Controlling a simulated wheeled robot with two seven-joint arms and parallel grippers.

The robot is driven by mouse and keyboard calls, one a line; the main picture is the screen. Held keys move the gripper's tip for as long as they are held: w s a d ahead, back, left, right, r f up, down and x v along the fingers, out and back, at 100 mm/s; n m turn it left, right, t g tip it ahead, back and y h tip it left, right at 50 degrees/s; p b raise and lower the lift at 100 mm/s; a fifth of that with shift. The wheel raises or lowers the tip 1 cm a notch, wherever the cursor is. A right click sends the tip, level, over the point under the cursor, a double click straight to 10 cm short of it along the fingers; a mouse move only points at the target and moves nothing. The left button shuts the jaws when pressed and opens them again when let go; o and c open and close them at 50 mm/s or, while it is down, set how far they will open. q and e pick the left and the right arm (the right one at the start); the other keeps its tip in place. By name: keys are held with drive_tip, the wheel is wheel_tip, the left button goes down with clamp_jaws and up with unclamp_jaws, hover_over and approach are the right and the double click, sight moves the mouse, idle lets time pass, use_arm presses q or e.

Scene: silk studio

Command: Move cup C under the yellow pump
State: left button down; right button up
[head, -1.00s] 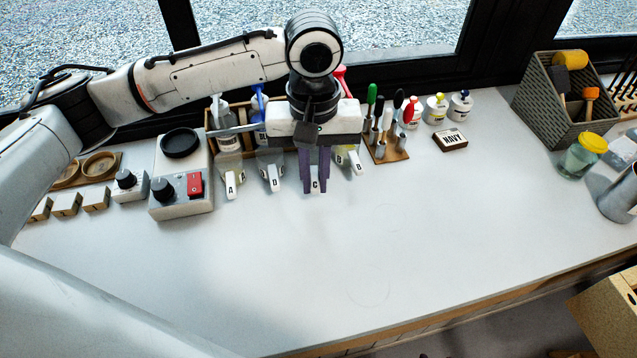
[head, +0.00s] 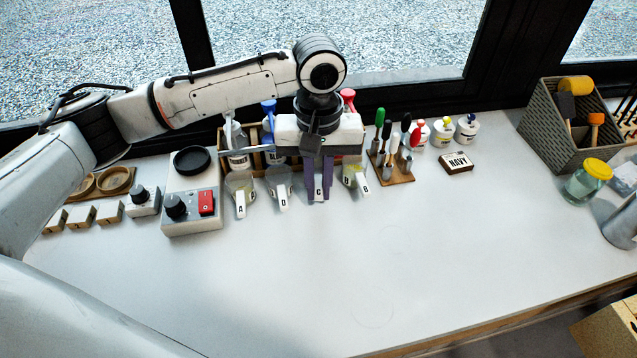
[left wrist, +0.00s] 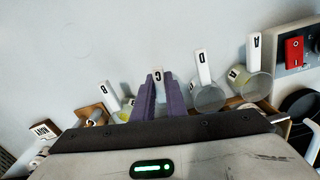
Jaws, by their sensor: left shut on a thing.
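My left gripper (head: 318,197) has purple fingers and is shut on the white handle of cup C (head: 319,190). In the left wrist view the letter tab of cup C (left wrist: 158,74) shows between the fingertips; the cup's body is hidden. Whether the cup touches the table I cannot tell. I see no yellow pump clearly; my arm and gripper cover part of the pump rack (head: 258,171). A white pump (head: 236,140), a blue pump (head: 269,112) and a red pump (head: 347,96) show there. My right gripper is not in view.
Cup D (head: 282,190) and cup A (head: 241,195) stand left of cup C, cup B (head: 356,178) close on its right. A tool stand (head: 399,177), small capped bottles (head: 443,133) and the NAVY block (head: 457,162) are farther right. The front tabletop is clear.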

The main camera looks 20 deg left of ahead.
use_arm(q)
drive_tip(key=shift+f, duration=0.5)
drive_tip(key=c, duration=1.7)
unclamp_jaws()
wheel_tip(320, 180, up, 10)
drive_tip(key=shift+r, duration=0.1)
drive_tip(key=shift+s, duration=0.1)
